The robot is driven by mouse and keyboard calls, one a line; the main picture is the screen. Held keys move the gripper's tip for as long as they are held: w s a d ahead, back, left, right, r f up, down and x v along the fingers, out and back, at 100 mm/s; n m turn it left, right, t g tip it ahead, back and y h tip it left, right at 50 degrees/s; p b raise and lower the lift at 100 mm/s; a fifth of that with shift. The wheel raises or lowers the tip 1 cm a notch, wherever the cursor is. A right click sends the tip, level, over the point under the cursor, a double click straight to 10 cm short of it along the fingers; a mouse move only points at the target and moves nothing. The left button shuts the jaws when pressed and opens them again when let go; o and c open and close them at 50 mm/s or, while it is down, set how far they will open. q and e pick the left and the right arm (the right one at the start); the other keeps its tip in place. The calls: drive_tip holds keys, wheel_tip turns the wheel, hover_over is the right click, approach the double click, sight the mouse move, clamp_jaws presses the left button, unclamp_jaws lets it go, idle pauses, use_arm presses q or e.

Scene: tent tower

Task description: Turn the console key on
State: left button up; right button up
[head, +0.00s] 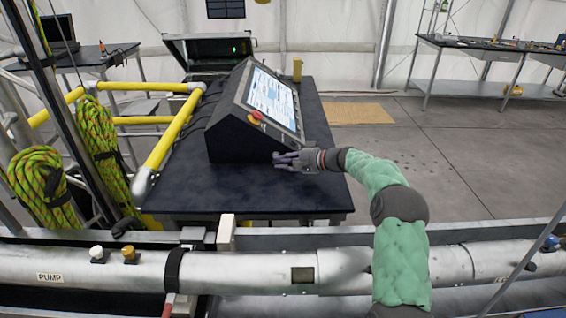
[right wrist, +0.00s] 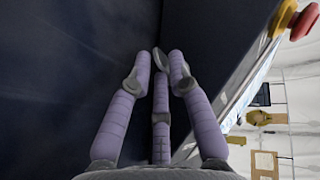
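The black console (head: 228,135) stands on the dark table, with a lit screen (head: 271,97) and a red knob on a yellow base (head: 256,117) on its sloped face. My right gripper (head: 280,160) is at the lower right corner of the console's near side. In the right wrist view its purple fingers (right wrist: 159,62) are drawn together around a small grey oval piece (right wrist: 160,58), which looks like the console key. The fingertips appear to touch it from both sides. Whether the key is turned cannot be seen. My left gripper is not in view.
The dark table (head: 190,190) has bare room in front of the console. An open case (head: 210,50) lies behind it. Yellow rails (head: 172,140) and coiled ropes (head: 60,190) are on the left. A large grey pipe (head: 250,272) runs across the front, below my right arm.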

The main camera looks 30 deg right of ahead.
drive_tip(key=v, duration=1.2)
